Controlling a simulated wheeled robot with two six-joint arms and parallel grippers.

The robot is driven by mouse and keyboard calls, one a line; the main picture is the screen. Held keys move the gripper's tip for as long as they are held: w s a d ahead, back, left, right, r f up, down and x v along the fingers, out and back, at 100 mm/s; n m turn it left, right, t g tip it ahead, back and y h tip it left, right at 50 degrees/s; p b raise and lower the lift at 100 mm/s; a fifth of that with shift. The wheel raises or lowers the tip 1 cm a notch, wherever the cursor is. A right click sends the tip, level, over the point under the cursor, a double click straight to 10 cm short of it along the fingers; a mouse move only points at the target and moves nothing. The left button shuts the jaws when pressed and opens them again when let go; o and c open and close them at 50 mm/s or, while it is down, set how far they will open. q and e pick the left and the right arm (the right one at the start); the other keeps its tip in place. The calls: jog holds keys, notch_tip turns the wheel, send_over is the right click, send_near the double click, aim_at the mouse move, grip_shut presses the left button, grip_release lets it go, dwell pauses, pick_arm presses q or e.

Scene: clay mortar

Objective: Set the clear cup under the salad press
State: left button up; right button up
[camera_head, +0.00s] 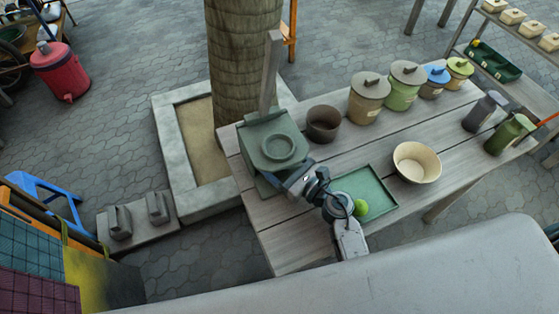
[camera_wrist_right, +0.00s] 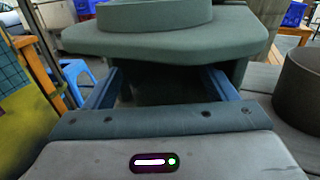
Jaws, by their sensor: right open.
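The salad press (camera_head: 255,140) is a dark green block with a round raised ring on top and a grey lever standing up behind it. It stands at the table's left end. My right gripper (camera_head: 284,182) is at the press's front, low by its lower edge. In the right wrist view its blue fingers (camera_wrist_right: 165,88) are spread apart, below the overhanging top of the press (camera_wrist_right: 175,42). The space between them looks dark, and I cannot make out anything held. I cannot make out a clear cup in either view. My left gripper is not in view.
A dark brown bowl (camera_head: 323,123) stands close right of the press. A green tray (camera_head: 380,190) with a lime-green ball (camera_head: 360,207) lies behind my right arm. A cream bowl (camera_head: 417,162) and several lidded pots line the table (camera_head: 290,240). A tree trunk (camera_head: 240,60) rises behind.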

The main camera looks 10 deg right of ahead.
jog(key=b+v, duration=0.1)
jog(key=v, duration=0.2)
jog(key=b+v, duration=0.1)
jog(key=v, duration=0.2)
jog(key=shift+f, duration=0.2)
jog(key=shift+s+d+r, duration=0.1)
jog(key=shift+s+d, duration=0.25)
jog(key=shift+s, duration=0.15)
